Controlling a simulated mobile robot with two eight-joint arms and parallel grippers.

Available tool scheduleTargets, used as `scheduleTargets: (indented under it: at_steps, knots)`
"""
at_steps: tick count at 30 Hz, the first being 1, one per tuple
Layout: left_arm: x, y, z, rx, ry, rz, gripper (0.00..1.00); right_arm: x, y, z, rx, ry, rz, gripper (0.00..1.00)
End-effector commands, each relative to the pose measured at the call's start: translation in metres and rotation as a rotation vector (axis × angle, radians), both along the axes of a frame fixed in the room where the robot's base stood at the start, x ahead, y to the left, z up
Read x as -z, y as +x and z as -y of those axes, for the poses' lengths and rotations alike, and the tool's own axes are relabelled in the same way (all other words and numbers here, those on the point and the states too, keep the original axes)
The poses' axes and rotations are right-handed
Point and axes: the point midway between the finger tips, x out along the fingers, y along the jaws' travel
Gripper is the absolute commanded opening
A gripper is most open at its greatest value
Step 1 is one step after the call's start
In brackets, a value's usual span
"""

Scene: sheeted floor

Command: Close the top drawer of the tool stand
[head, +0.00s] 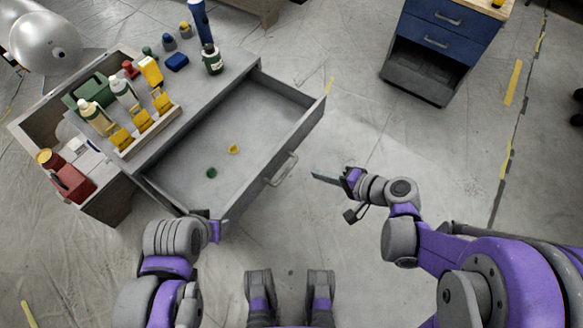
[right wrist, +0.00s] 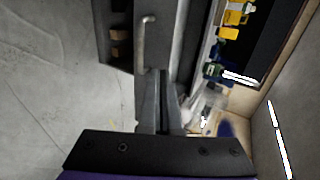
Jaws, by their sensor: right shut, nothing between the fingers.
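The tool stand (head: 190,110) stands at the upper left in the head view. Its grey top drawer (head: 262,112) is pulled far out toward the lower right. A small yellow item (head: 234,149) and a small green item (head: 211,173) lie in it. The drawer's bar handle (head: 284,170) is on its front; a bar handle also shows in the right wrist view (right wrist: 143,42). My right gripper (head: 318,175) is shut and empty, just right of the handle, apparently apart from it; its fingers show in the right wrist view (right wrist: 160,105). My left gripper (head: 215,229) is by the drawer's near front corner, its fingers hidden.
Bottles (head: 124,92), yellow clamps and small tools crowd the stand's top. A green bottle (head: 212,60) stands near its back right edge. A blue drawer cabinet (head: 440,45) stands at the upper right.

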Motion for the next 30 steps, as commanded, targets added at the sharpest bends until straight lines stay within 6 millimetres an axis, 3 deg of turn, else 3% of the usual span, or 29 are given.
scheduleTargets:
  at_steps: [5,17,22,30]
  knots:
    - [0.004,0.000,0.000,0.000,0.000,-0.001,0.50,0.009,0.009,-0.013,-0.002,0.008,0.001,0.00]
    - [0.021,0.001,0.000,0.000,0.000,-0.007,0.50,0.051,0.051,-0.071,-0.004,0.006,0.001,0.00]
    - [0.020,0.001,0.000,0.000,0.000,-0.007,0.50,0.049,0.066,-0.092,-0.003,0.005,0.001,0.00]
    - [0.020,0.000,0.000,0.000,0.000,-0.007,0.50,0.049,0.075,-0.103,-0.001,0.006,0.001,0.00]
